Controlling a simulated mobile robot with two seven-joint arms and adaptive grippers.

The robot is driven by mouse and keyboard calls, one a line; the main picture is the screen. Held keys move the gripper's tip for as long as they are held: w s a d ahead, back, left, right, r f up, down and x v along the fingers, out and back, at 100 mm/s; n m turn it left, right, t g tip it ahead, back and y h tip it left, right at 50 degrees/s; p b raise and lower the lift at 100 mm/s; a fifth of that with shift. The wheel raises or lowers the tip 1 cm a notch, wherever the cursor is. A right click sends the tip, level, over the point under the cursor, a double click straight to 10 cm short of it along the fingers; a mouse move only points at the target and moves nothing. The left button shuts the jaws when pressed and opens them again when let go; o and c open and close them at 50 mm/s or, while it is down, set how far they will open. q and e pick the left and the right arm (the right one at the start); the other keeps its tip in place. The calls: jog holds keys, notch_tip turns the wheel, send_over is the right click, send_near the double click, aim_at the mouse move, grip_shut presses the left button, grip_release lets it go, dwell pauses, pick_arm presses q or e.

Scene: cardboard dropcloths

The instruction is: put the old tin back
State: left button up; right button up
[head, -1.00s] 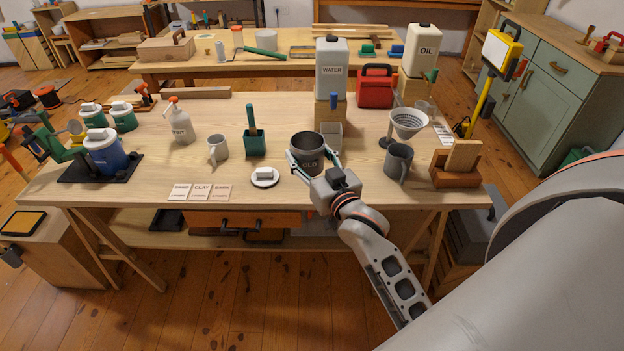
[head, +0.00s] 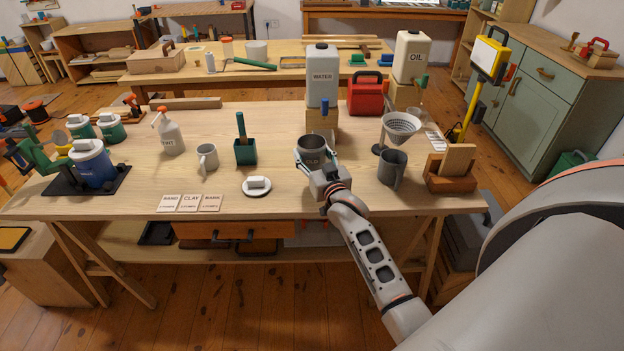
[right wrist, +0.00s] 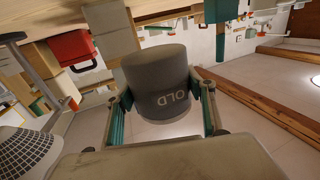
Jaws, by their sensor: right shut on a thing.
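The old tin (head: 312,158) is a dark grey open-topped can marked OLD. My right gripper (head: 318,172) is shut around its sides, at the front middle of the workbench. In the right wrist view the tin (right wrist: 158,85) sits between the two fingers (right wrist: 163,112), its lettering upside down. I cannot tell whether its base touches the bench. It is in front of the wooden stand (head: 322,126) under the white WATER container (head: 322,75). My left gripper is not in view.
A grey jug (head: 392,168), a funnel on a stand (head: 401,124) and a wooden block holder (head: 450,182) stand right of the tin. A white dish (head: 257,190) and a green pot (head: 245,152) are to its left.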

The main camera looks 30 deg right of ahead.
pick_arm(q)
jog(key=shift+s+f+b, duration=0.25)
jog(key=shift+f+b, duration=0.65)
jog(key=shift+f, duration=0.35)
pick_arm(e)
notch_tip(320, 180, down, 8)
jog(key=shift+f, duration=0.2)
jog(key=shift+f, duration=0.1)
jog(key=shift+f, duration=0.15)
jog(key=o, duration=1.3)
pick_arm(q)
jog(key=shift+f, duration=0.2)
